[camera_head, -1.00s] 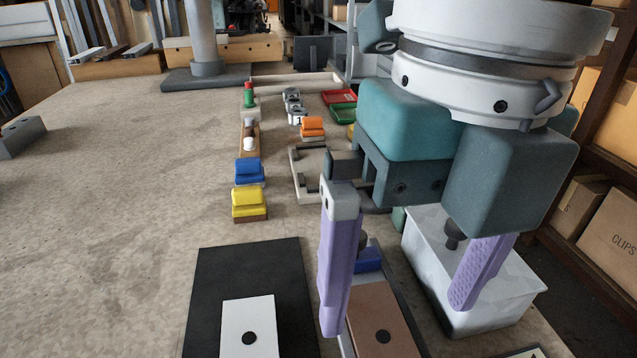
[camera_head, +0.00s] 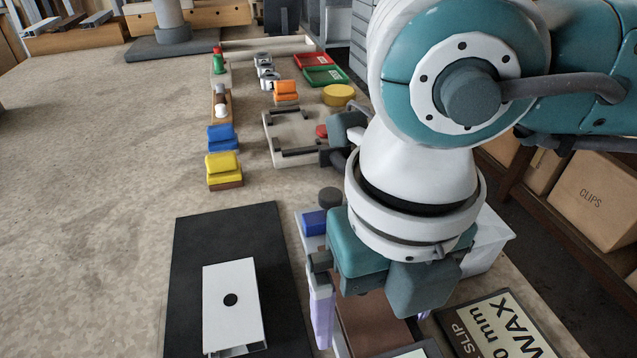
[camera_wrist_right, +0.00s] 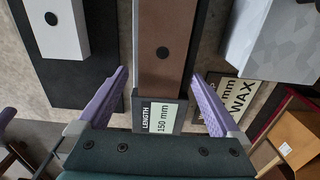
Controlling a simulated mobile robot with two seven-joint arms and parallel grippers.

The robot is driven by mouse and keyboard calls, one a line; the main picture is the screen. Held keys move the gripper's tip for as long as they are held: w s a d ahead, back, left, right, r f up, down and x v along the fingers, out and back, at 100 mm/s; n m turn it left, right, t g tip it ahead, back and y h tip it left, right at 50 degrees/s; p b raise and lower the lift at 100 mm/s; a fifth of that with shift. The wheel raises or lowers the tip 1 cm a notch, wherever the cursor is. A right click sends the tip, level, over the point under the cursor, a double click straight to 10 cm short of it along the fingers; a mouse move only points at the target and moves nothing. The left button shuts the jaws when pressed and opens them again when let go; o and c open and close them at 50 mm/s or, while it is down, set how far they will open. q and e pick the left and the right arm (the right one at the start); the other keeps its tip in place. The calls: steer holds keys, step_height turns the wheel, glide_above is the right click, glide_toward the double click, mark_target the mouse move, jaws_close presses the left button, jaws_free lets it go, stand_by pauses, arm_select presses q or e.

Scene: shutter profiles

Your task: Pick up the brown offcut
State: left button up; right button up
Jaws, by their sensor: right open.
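The brown offcut (camera_wrist_right: 165,75) is a flat brown block with a round black hole. In the head view the brown offcut (camera_head: 368,325) is partly covered by my right gripper (camera_head: 372,312). In the wrist view my right gripper (camera_wrist_right: 160,80) is open and empty, its lavender fingers on either side of the offcut, apart from it. Its exact height above the offcut is hard to tell.
A white block with a hole (camera_head: 232,290) lies on a black mat (camera_head: 188,270) to the left. A pale bin (camera_head: 488,240) and a WAX sign (camera_head: 497,330) are at right. Yellow (camera_head: 222,162) and blue (camera_head: 221,136) blocks stand farther back. The left tabletop is clear.

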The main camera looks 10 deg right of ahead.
steer(key=shift+c, duration=0.4)
jaws_close()
